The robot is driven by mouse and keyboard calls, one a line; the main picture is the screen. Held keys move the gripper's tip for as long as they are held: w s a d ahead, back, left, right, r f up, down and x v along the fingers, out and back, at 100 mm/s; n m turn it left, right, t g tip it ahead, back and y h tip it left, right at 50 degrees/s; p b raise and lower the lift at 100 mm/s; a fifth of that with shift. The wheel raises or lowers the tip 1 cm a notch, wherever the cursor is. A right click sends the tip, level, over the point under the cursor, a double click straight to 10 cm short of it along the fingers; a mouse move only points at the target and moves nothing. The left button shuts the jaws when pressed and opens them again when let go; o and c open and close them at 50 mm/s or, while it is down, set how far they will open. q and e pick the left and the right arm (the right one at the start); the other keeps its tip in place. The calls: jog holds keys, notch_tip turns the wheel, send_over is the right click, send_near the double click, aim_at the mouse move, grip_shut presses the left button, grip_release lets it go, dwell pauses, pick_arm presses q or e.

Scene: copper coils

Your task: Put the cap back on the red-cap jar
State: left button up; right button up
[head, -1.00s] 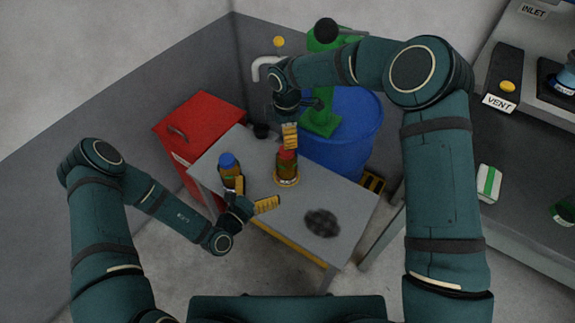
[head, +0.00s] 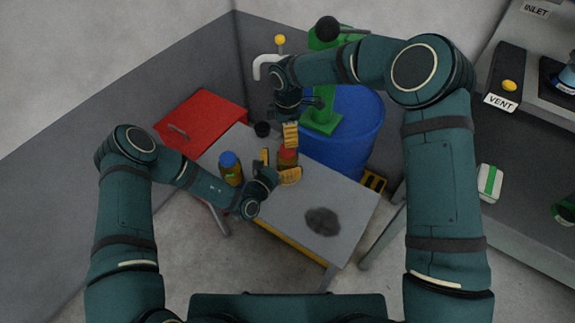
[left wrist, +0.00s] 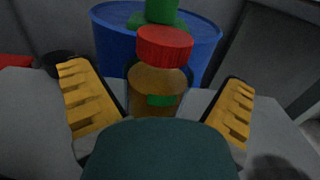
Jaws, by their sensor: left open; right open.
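The red-cap jar (left wrist: 157,92) stands upright on the grey table, an amber jar with a green label. Its red cap (head: 287,153) sits at the top of the jar; it also shows in the left wrist view (left wrist: 164,46). I cannot tell whether it is screwed down. My left gripper (head: 278,167) is open, with one yellow finger on each side of the jar and a gap to it in the left wrist view. My right gripper (head: 290,135) is open just above or behind the cap; contact is unclear. The left gripper partly hides the jar in the head view.
A blue-cap jar (head: 231,168) stands to the left on the table (head: 348,199). A small black cup (head: 262,129) is at the back edge. A dark patch (head: 322,221) lies at the front right. A blue drum (head: 350,135) and red cabinet (head: 203,120) stand behind.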

pick_arm(q)
jog(key=shift+x, duration=1.2)
jog(key=c, duration=1.2)
grip_shut()
pick_arm(e)
jog(key=shift+c, duration=0.9)
jog(key=shift+s+f+m, duration=0.1)
jog(key=shift+m, duration=2.1)
jog(key=shift+f, duration=3.9)
